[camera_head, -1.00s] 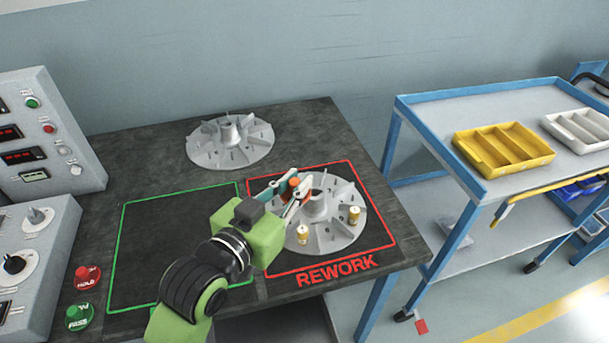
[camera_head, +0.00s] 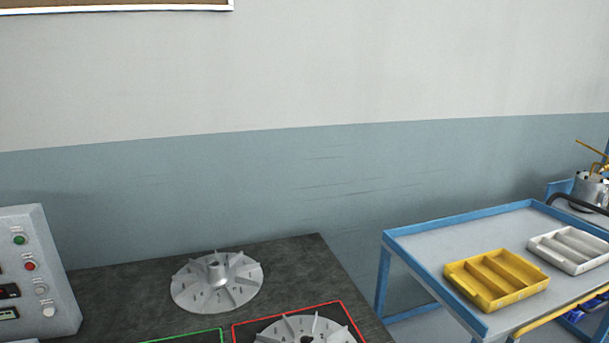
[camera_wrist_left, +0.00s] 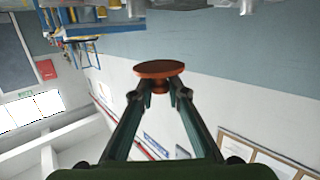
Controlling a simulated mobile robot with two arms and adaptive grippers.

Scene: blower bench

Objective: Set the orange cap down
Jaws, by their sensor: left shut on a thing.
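The orange cap (camera_wrist_left: 160,68) is in the left wrist view, held between the fingertips of my left gripper (camera_wrist_left: 160,86). The gripper is shut on the cap's narrow stem, and its wide round disc shows beyond the fingertips. No surface touches the cap in that view. My left gripper and the cap are outside the head view. My right gripper is in neither view.
One grey finned impeller (camera_head: 217,282) lies on the dark bench (camera_head: 125,290). Another impeller (camera_head: 306,331) in the red outline is cut off below. A yellow tray (camera_head: 497,279) and a white tray (camera_head: 572,248) stand on the blue cart (camera_head: 425,238).

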